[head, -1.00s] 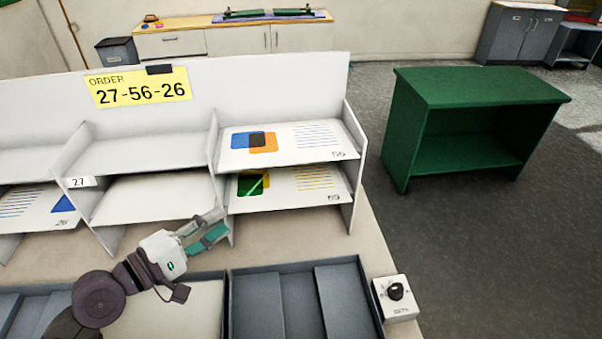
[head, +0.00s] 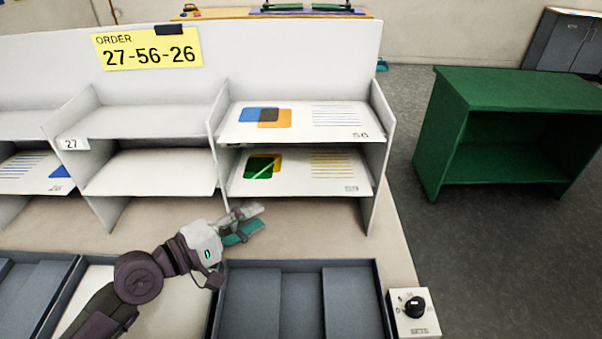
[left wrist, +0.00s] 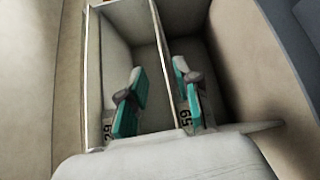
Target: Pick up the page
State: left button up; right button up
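A page marked 56 (head: 343,117) with blue and orange squares lies on the upper right shelf. A page marked 59 (head: 300,182) with green and yellow shapes lies on the shelf below it. Another page (head: 25,178), apparently marked 26, lies on the lower left shelf. My left gripper (head: 257,219) is in front of and below the lower right shelf, apart from the pages. In the left wrist view its teal fingers (left wrist: 158,78) are spread with nothing held, and page corners with numbers show beyond them. My right gripper is not in view.
A yellow order sign (head: 148,49) reads 27-56-26. The upper middle shelf (head: 150,122), beside a 27 label (head: 73,144), and the lower middle shelf (head: 150,172) are bare. A grey tray (head: 302,266) and a control box (head: 414,312) are in front. A green cabinet (head: 520,90) stands right.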

aim_at(302, 192)
pick_arm(q)
jog(key=shift+p+x, duration=0.9)
jog(key=shift+x, duration=5.55)
jog(key=shift+w+a, duration=0.15)
grip_shut()
